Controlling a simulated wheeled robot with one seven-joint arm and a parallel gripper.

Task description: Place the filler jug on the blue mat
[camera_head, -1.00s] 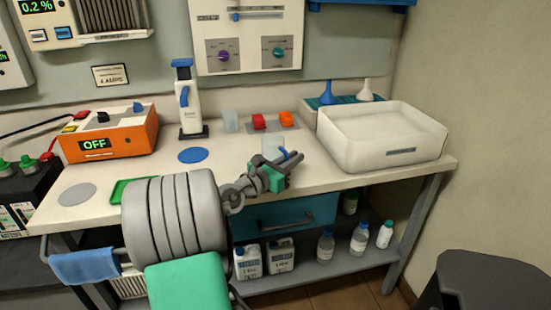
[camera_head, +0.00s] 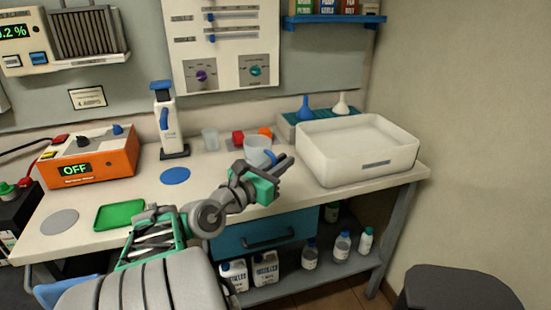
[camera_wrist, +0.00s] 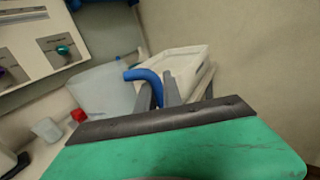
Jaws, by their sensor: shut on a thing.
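The filler jug is a clear, pale cup (camera_head: 257,150) with a blue handle, in front of the red and orange blocks in the head view. In the wrist view the jug (camera_wrist: 100,90) is upright or nearly so, left of the fingers, with its blue handle between them. My gripper (camera_head: 286,163) is shut on that handle; its fingers also show in the wrist view (camera_wrist: 158,92). The jug appears held above the bench, but its base is partly hidden by my gripper. The blue mat (camera_head: 175,176) is a flat, bare disc on the bench, left of my gripper.
A white basin (camera_head: 357,150) is at the right. A green tray (camera_head: 120,215) and grey disc (camera_head: 59,222) lie at the left. An orange unit (camera_head: 90,160) stands behind.

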